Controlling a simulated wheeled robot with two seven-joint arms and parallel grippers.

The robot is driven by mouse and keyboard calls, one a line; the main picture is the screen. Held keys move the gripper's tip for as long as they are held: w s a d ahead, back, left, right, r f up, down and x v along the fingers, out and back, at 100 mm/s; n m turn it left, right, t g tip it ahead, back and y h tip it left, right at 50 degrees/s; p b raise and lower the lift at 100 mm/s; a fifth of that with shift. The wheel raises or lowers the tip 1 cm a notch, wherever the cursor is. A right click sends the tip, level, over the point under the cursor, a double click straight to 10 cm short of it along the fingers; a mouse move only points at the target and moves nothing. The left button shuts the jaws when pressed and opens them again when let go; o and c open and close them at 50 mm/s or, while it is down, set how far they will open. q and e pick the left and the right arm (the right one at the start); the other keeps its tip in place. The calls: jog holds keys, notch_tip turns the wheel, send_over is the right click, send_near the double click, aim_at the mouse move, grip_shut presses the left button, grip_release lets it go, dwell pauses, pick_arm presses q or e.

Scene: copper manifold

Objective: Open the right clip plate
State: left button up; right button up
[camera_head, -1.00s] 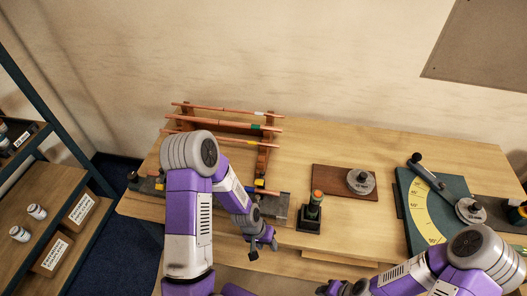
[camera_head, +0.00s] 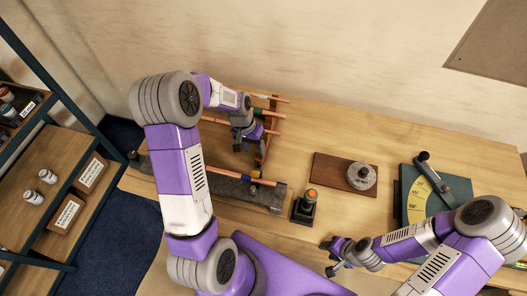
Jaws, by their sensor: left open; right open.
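The copper pipe rack stands at the left of the table, with its copper pipes (camera_head: 270,99) and right wooden post (camera_head: 273,104) partly behind my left arm. A grey base (camera_head: 228,188) with a copper pipe along it lies in front, with small yellow and blue parts (camera_head: 256,175) near its right end. I cannot tell for sure which part is the right clip plate. My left gripper (camera_head: 245,146) is open, over the right side of the rack; whether it touches anything is unclear. My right gripper (camera_head: 331,258) is open and empty at the table's front edge.
A dark stand with an orange-green top (camera_head: 309,196) is just right of the grey base. A brown board (camera_head: 328,170) holds a grey disc (camera_head: 361,176). A green angle-scale plate (camera_head: 408,180) with a lever is at right. A shelf (camera_head: 62,155) stands at left.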

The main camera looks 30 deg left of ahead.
aim_at(258, 169)
pick_arm(q)
jog(key=b+x, duration=0.1)
jog(key=x, duration=0.1)
jog(key=b+x, duration=0.1)
jog(key=x, duration=0.2)
jog(key=b+x, duration=0.2)
jog(key=shift+s+f, duration=0.15)
jog(key=shift+s, duration=0.1)
grip_shut()
